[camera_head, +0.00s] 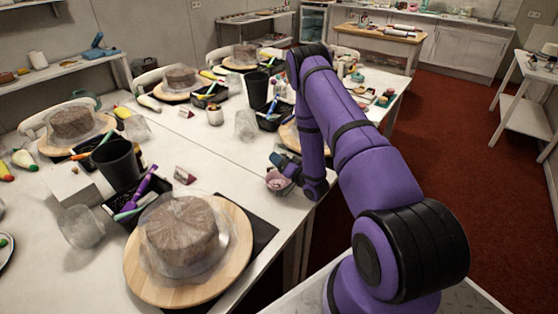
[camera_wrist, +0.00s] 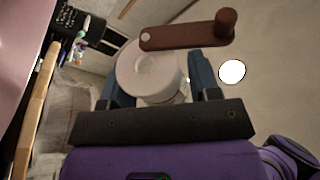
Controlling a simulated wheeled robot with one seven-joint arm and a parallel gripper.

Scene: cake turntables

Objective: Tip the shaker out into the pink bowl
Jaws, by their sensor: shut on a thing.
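My gripper (camera_wrist: 160,78) is shut on a whitish round shaker (camera_wrist: 146,70), one blue finger on each side of it. A brown crank-like piece with a knob (camera_wrist: 226,22) shows beside the shaker's end. In the head view, my gripper (camera_head: 284,162) is low over the table edge, partly hidden by my purple arm. The shaker is not clear there, and I cannot tell whether anything is coming out. A pink surface (camera_wrist: 18,45) fills the wrist view's upper left; I cannot tell if it is the bowl.
A wrapped cake (camera_head: 180,232) on a round wooden board (camera_head: 150,290) stands at the front. A dark cup (camera_head: 118,165) and a black caddy of tools (camera_head: 130,218) are left of it.

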